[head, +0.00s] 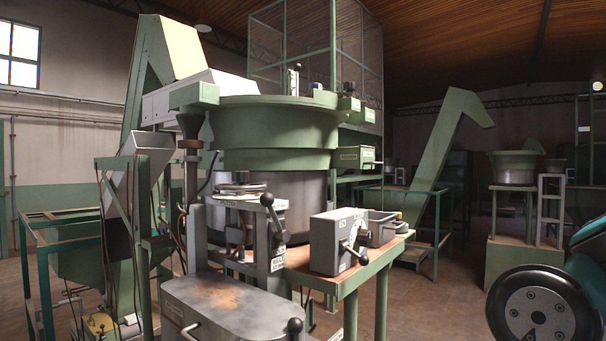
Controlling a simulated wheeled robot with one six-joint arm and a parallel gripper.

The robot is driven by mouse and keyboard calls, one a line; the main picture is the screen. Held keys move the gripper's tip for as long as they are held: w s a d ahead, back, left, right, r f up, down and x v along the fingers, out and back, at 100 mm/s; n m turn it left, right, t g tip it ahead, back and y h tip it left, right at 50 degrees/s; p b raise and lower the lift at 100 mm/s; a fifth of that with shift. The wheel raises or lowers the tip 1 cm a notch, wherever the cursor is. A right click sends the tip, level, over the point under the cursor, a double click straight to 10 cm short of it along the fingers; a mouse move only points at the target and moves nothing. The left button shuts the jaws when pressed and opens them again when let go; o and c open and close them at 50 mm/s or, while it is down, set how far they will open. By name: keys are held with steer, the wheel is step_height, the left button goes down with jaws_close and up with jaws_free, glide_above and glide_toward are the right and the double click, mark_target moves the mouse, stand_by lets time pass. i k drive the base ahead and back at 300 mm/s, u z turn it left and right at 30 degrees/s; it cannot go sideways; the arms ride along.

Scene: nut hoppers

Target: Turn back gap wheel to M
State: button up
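A grey box (337,241) stands on the green-edged side table at the centre. Its front carries a pale dial (352,236) with a dark pointer and a black-knobbed lever (359,254) pointing down to the right. The dial's marks are too small to read, so I cannot tell whether this is the gap wheel or where M lies. A flat, round wheel-like part (240,188) lies below the green bowl, left of the box. My gripper is not in view. A dark round joint of my arm shows at the lower right.
A black-knobbed lever (272,218) rises left of the box. A small open metal tray (383,227) sits behind it on the right. A grey housing (232,311) with a black knob fills the lower front. Floor (432,295) shows right of the table.

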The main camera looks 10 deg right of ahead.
mark_target(241, 177)
steer(key=z, duration=1.45)
steer(key=i, duration=1.95)
steer(key=u, duration=2.75)
